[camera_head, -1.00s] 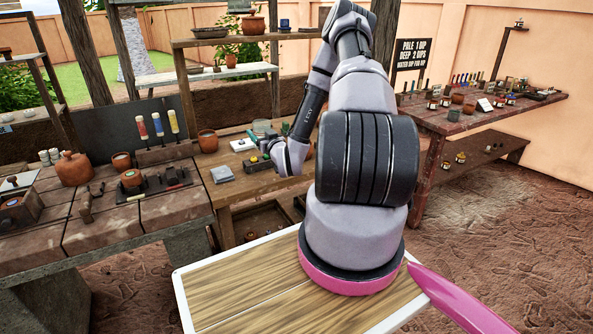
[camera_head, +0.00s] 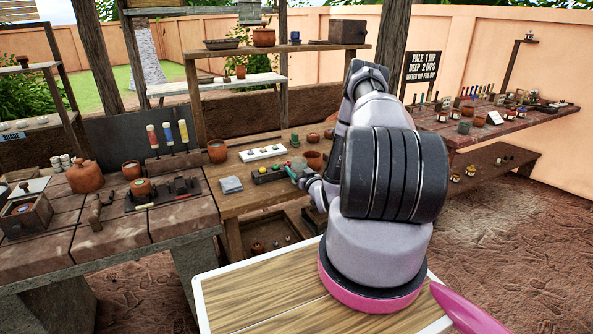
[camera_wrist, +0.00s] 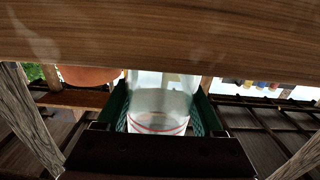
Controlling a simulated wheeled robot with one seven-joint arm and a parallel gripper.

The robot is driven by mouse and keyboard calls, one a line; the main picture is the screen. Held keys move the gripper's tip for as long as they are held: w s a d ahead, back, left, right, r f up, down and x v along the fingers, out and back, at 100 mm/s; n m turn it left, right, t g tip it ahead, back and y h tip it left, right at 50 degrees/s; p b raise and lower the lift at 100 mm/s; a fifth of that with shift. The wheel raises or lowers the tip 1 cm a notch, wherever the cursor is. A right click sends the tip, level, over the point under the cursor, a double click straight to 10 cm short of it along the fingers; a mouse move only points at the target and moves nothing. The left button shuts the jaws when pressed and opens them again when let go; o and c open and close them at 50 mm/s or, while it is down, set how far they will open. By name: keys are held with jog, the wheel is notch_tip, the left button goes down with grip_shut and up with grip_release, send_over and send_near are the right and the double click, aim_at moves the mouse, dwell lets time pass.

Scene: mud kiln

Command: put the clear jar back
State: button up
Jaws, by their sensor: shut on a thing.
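The clear jar (camera_wrist: 160,105) is between the green fingers of my gripper (camera_wrist: 160,112) in the wrist view. It is see-through, with thin red lines around the end nearest the palm. In the head view the jar (camera_head: 299,163) is a small pale shape at the right part of the middle bench (camera_head: 236,198). My gripper (camera_head: 293,174) is shut on it, partly hidden by my wrist. I cannot tell whether the jar touches the bench.
A terracotta pot (camera_head: 314,160) stands close to the jar. A white tray (camera_head: 263,152), a dark block with coloured knobs (camera_head: 272,173) and a grey pad (camera_head: 231,185) lie to the left. A raised shelf (camera_head: 275,50) stands behind. A wooden board (camera_wrist: 160,35) crosses the top of the wrist view.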

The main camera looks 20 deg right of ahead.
jog(key=shift+f, duration=0.15)
jog(key=o, duration=1.5)
jog(key=shift+f, duration=0.1)
jog(key=shift+a, duration=0.1)
jog(key=shift+a+f, duration=0.1)
jog(key=shift+a, duration=0.05)
